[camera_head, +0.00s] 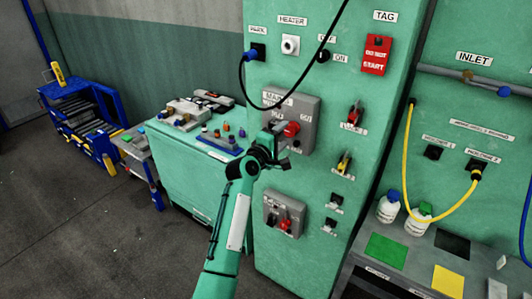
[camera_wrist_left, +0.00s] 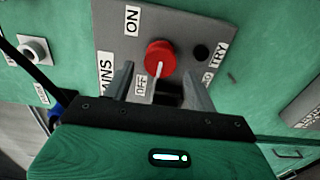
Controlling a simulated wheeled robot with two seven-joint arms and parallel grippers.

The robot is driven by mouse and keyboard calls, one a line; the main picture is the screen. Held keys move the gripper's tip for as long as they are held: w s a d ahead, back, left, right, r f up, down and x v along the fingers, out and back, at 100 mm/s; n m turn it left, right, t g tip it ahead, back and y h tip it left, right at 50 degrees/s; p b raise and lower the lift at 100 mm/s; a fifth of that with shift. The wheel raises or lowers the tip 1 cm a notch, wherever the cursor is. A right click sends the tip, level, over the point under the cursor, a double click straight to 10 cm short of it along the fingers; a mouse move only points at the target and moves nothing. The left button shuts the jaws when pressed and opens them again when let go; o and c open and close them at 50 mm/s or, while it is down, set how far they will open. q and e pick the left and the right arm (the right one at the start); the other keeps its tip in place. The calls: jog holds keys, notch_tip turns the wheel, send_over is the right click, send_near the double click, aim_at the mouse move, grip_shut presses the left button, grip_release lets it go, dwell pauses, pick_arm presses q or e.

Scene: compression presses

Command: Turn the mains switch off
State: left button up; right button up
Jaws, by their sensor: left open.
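The mains switch is a red round knob (camera_wrist_left: 160,58) with a pale pointer line, on a grey panel (camera_wrist_left: 190,25) labelled MAINS, ON and OFF. In the left wrist view the pointer line runs down toward the OFF label. In the head view the red knob (camera_head: 291,129) shows just beyond my left gripper (camera_head: 279,143). The gripper is open, its two fingers (camera_wrist_left: 158,85) below and to either side of the knob. The fingers do not appear to be closed on it; whether one touches it I cannot tell. My right gripper is not in view.
A black cable (camera_head: 303,75) hangs in a loop above the mains panel. Below is another grey panel (camera_head: 270,220) with a red part. A red tag (camera_head: 377,55) and a heater socket (camera_head: 290,44) sit higher up. A green bench (camera_head: 195,175) stands left.

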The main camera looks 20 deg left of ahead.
pick_arm(q)
jog(key=b+v, duration=0.2)
jog(key=v, duration=0.8)
jog(key=shift+b, duration=0.35)
